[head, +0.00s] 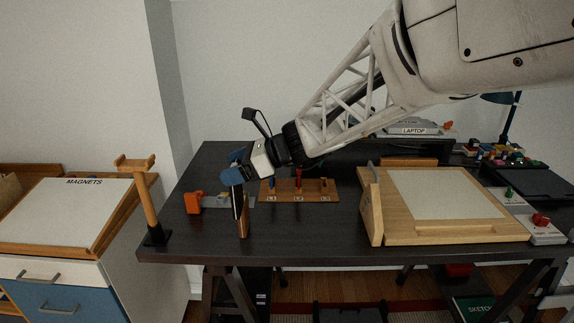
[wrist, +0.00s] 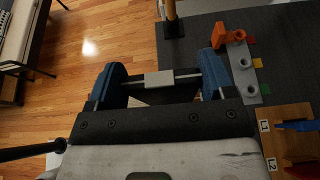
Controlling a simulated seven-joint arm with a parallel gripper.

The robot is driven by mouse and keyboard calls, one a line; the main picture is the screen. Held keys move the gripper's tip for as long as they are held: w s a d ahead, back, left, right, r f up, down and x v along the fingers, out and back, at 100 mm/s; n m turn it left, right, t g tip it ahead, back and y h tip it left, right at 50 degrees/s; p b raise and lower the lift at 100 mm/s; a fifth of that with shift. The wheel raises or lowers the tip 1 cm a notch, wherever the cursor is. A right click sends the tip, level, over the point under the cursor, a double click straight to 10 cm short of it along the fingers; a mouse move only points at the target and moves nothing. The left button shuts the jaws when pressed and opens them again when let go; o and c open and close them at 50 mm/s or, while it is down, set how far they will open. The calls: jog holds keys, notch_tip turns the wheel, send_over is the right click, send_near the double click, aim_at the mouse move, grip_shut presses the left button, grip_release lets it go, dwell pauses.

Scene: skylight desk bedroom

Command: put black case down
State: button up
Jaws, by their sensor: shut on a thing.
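My gripper (head: 234,177), with blue fingers, is over the front left part of the dark desk. It is shut on the black case (head: 238,203), which hangs upright and narrow below the fingers, with a brown part at its lower end near the desk's front edge. I cannot tell whether it touches the desk. In the wrist view, my gripper (wrist: 160,79) has its two blue fingers set apart, with a thin bar and a grey block between them. The case is mostly hidden there.
An orange-and-grey fixture (head: 205,203) is just left of the case. A wooden rack (head: 310,196) with labelled slots stands behind right. A wooden hammer-like post (head: 148,205) stands at the desk's left corner. A drawing board (head: 455,232) fills the right; dark desk shows between.

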jog(key=w+d+f, duration=0.3)
jog(key=w+d, duration=0.2)
jog(key=d, duration=0.2)
jog(key=w+d+f, duration=0.3)
jog(key=w+d, duration=0.3)
jog(key=d, duration=0.1)
jog(key=shift+w+d, duration=0.25)
jog(key=shift+d, duration=0.15)
jog(key=shift+f, duration=0.1)
jog(key=w+a, duration=0.1)
jog(key=w, duration=0.6)
jog(key=w+a+f, duration=0.1)
jog(key=w+a, duration=0.1)
jog(key=w, duration=0.6)
jog(key=shift+w+a+f, duration=0.25)
jog(key=shift+w+a, duration=0.05)
jog(key=shift+f, duration=1.85)
jog(key=o, duration=1.2)
